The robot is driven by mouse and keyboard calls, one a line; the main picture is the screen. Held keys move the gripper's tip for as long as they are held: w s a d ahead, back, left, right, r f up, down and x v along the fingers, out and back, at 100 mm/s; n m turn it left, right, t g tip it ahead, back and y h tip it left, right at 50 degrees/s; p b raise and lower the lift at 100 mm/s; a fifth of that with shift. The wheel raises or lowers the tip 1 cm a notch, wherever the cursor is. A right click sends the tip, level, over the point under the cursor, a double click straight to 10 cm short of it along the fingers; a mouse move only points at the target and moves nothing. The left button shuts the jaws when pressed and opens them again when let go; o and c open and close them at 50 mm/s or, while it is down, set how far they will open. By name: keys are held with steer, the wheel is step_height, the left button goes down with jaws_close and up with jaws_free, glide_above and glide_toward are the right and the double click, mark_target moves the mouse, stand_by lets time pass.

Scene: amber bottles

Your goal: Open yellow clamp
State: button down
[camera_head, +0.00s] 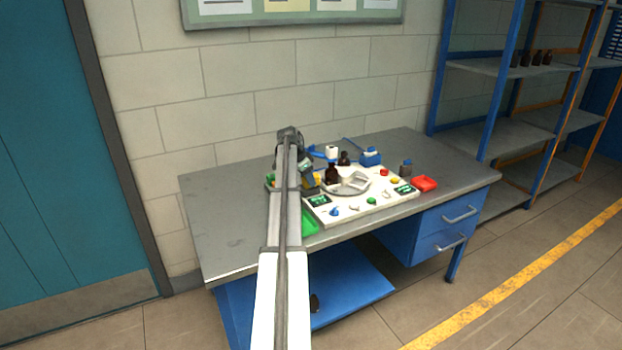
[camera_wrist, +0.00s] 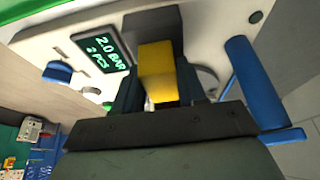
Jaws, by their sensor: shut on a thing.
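The yellow clamp (camera_wrist: 155,70) shows in the wrist view as a yellow block with a dark part above it. My gripper (camera_wrist: 160,90) has its dark fingers on both sides of the yellow block and is shut on it. The lower end of the clamp is hidden behind my gripper's body. In the head view my gripper (camera_head: 308,181) is at the left end of the white panel (camera_head: 385,203), and the clamp is too small and covered to make out clearly.
An amber bottle (camera_head: 332,174) stands right of my gripper, near a round grey plate (camera_head: 358,190). A blue bar (camera_wrist: 252,80) lies close on the right in the wrist view. A green tray (camera_head: 309,224) and red tray (camera_head: 425,184) flank the panel. The table's left side is clear.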

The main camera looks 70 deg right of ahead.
steer(key=c, duration=0.9)
jaws_free()
steer(key=shift+w+a, duration=0.2)
steer(key=shift+w, duration=0.05)
steer(key=shift+c, duration=0.2)
steer(key=shift+o, duration=1.1)
steer(key=shift+s, duration=0.1)
steer(key=shift+r, duration=0.1)
steer(key=v, duration=1.3)
steer(key=shift+r, duration=0.3)
